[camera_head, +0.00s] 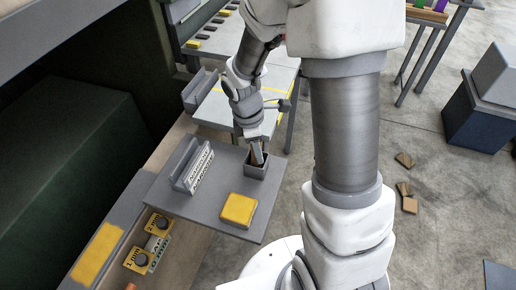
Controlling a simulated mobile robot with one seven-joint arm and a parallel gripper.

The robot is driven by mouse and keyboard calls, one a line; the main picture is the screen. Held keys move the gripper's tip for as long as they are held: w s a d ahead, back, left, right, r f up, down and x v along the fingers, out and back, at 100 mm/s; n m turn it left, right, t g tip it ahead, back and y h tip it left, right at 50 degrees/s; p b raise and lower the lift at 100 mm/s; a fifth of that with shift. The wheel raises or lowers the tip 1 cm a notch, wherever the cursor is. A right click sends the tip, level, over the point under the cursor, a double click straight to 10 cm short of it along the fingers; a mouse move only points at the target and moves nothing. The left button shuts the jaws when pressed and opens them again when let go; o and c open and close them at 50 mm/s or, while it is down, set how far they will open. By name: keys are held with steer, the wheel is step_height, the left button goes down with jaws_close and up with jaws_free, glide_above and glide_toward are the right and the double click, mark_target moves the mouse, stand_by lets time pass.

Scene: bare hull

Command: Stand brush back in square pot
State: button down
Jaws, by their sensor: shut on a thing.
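My gripper (257,143) is at the back right of the small grey table (226,221), pointing down. It is shut on the brush (258,156), which shows as a short, slightly tilted brownish and grey piece below the fingers. The square pot (262,170) is a small dark grey box standing on the table near its right edge. The brush's lower end is at the pot's opening and seems to reach inside. The pot's near wall hides its tip, so I cannot tell how deep it goes or whether it touches the bottom.
A grey rack with a white lettered block (201,169) stands left of the pot. A yellow pad (239,209) lies in front on the same table. Another table with yellow lines (218,107) is behind. Dark blue bins (477,130) and wood scraps (408,198) are on the floor at right.

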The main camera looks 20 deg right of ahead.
steer(key=shift+f, duration=0.15)
steer(key=c, duration=0.5)
jaws_free()
steer(key=r, duration=0.4)
steer(key=a+r, duration=0.1)
steer(key=r, duration=0.3)
steer(key=r+p, duration=0.1)
steer(key=r, duration=0.3)
steer(key=shift+w+a+r, duration=0.15)
steer(key=shift+a, duration=0.25)
steer(key=shift+s+d+r+m+t+y, duration=0.25)
steer(key=shift+s+r+m+t, duration=0.7)
steer(key=shift+s+r+m, duration=1.5)
steer(key=shift+s+d+r+m+t+y, duration=0.3)
steer(key=shift+s+r+m+t, duration=0.7)
steer(key=shift+s+r+m, duration=1.4)
steer(key=shift+s+d+r+m+t+y, duration=0.1)
steer(key=shift+s+r+m+t+y, duration=0.25)
steer(key=shift+s+r+m+t, duration=1.55)
steer(key=shift+s+f+m+g, duration=0.15)
steer(key=shift+f+m+g, duration=0.1)
steer(key=shift+m+g, duration=0.3)
steer(key=shift+s+f+m+g, duration=0.1)
steer(key=shift+f+m+g, duration=0.1)
steer(key=shift+m+g, duration=0.3)
